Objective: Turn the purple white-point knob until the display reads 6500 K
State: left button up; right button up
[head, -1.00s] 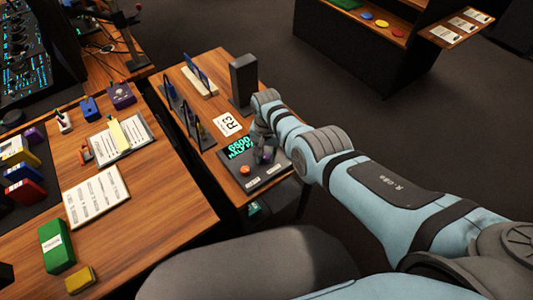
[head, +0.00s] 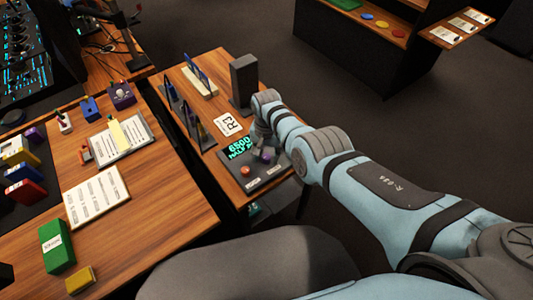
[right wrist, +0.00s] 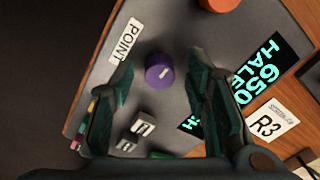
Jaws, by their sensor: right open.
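The purple white-point knob (right wrist: 159,72) stands on the grey panel (right wrist: 205,38), with a pale mark on its top. It also shows in the head view (head: 266,158), partly covered by my gripper. My right gripper (right wrist: 160,64) is open, with one dark green finger on each side of the knob and a visible gap to each. In the right wrist view, the display (right wrist: 258,82) is partly hidden by a finger. My left gripper is not in view.
An orange knob (head: 245,170) sits on the same panel. An R3 card (head: 228,124) lies beside it, and a dark upright block (head: 243,82) stands behind. Two small switch-like blocks (right wrist: 142,126) are near one finger. A cluttered wooden desk (head: 165,215) is at left.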

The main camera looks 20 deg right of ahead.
aim_at(266, 156)
jog(key=shift+r, duration=0.1)
notch_tip(266, 156, up, 12)
dwell(0.5)
